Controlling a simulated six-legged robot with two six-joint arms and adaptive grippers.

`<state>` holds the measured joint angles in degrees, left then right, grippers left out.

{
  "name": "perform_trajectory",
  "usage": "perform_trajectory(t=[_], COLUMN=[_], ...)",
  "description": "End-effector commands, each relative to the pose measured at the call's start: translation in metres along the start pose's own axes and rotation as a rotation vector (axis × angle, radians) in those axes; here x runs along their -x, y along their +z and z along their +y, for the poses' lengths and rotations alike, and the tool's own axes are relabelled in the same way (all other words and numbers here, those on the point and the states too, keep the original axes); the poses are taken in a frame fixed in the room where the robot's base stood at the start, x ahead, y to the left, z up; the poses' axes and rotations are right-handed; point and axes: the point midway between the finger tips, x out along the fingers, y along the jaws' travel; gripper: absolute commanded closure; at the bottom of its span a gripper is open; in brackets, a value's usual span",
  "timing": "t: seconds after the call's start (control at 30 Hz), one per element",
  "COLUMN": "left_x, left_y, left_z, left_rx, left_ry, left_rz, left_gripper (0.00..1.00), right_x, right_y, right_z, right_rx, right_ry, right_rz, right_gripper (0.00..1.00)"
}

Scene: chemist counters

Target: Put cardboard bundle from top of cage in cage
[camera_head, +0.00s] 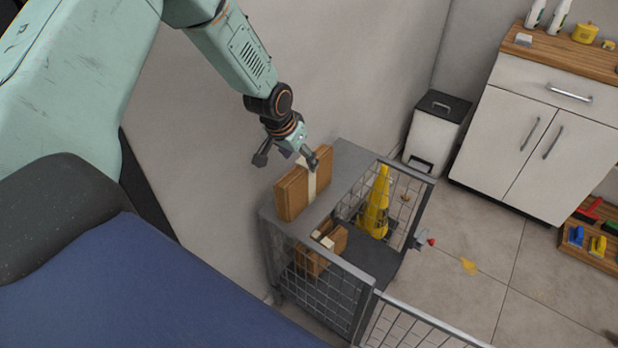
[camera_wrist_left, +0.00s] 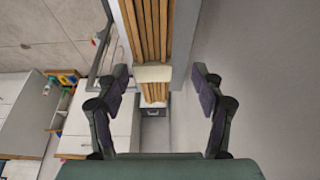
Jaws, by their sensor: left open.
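The cardboard bundle (camera_head: 306,184), brown with a pale band around its middle, stands upright on the grey top of the cage (camera_head: 350,160). The cage is a grey mesh trolley with its front open and its mesh door swung out. My left gripper (camera_head: 290,157) is just above and behind the bundle, pointing down. In the left wrist view my left gripper (camera_wrist_left: 159,95) is open, with the bundle's layered edge (camera_wrist_left: 150,30) and band showing between and beyond its fingers. Whether the fingers touch it cannot be told. My right gripper is not in view.
Inside the cage are a yellow cone (camera_head: 375,205) and another cardboard bundle (camera_head: 322,252). A white bin (camera_head: 432,135) and a white cabinet (camera_head: 530,140) stand behind. A wooden tray of coloured items (camera_head: 592,238) is at the right. The tiled floor between is mostly clear.

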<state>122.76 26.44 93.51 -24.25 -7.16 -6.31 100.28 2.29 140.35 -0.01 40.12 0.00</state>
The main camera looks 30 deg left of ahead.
Motion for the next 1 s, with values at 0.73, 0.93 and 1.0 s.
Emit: perform_trajectory(t=[0.73,0.93,1.0], left_x=[-0.042,-0.064,-0.071], left_y=[0.001,-0.002,-0.003], left_z=[0.003,0.005,0.005], left_rx=[-0.003,-0.001,-0.001], left_ry=[-0.001,-0.001,-0.001], left_rz=[-0.001,-0.001,-0.001], left_gripper=[0.32,0.32,0.32], right_x=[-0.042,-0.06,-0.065], right_y=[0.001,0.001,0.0], right_z=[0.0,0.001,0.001], right_rx=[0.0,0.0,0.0], right_ry=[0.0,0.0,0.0], right_rz=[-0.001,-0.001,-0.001], right_gripper=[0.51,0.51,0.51])
